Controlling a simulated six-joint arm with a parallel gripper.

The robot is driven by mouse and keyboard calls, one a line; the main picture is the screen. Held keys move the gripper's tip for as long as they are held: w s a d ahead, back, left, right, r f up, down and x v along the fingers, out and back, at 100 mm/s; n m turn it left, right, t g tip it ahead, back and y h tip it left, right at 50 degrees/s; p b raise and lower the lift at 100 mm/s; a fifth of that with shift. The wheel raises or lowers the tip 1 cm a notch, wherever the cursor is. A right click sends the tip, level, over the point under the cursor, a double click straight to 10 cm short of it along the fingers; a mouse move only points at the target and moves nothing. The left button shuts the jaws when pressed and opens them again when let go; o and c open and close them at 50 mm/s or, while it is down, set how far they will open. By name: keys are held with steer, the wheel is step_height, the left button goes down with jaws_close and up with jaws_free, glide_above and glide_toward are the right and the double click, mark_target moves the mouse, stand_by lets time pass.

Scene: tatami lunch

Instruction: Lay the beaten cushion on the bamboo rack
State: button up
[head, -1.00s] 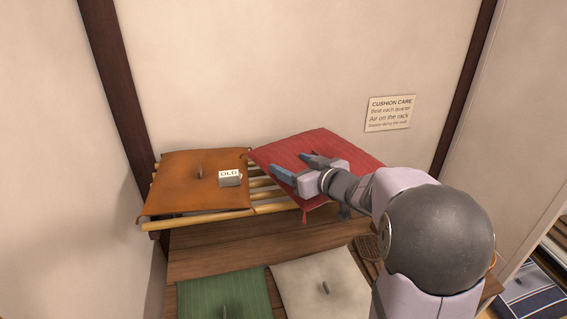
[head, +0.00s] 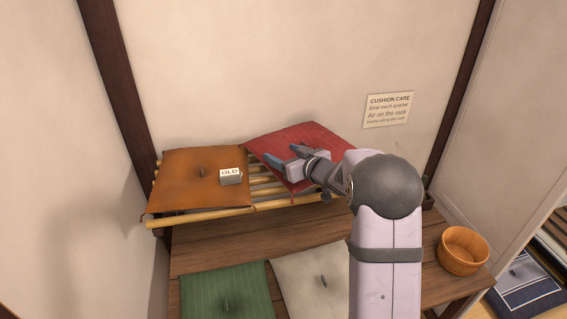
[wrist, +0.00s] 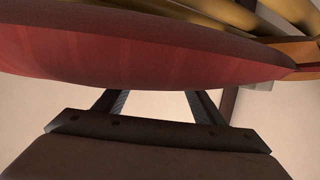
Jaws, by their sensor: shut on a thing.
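The red cushion (head: 305,143) is at the right part of the bamboo rack (head: 265,190) in the head view, tilted, with its left corner near the orange cushion (head: 180,180). Whether the cushion rests fully on the poles cannot be told.
A block marked OLD (head: 231,177) sits on the orange cushion. A green cushion (head: 225,290) and a cream cushion (head: 310,275) lie on the wooden bench (head: 215,243) below. A wooden tub (head: 462,250) stands at the right. A care sign (head: 388,110) hangs on the wall.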

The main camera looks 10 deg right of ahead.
step_height(320, 180, down, 2)
steer(key=shift+f+p, duration=0.1)
steer(key=shift+p, duration=0.2)
steer(key=shift+w+f+p, duration=0.2)
steer(key=shift+f+p, duration=0.3)
steer(key=shift+f, duration=0.15)
steer(key=o, duration=1.4)
steer(key=shift+f, duration=0.1)
steer(key=shift+s, duration=0.1)
steer(key=b+v, duration=0.3)
steer(key=v, duration=0.9)
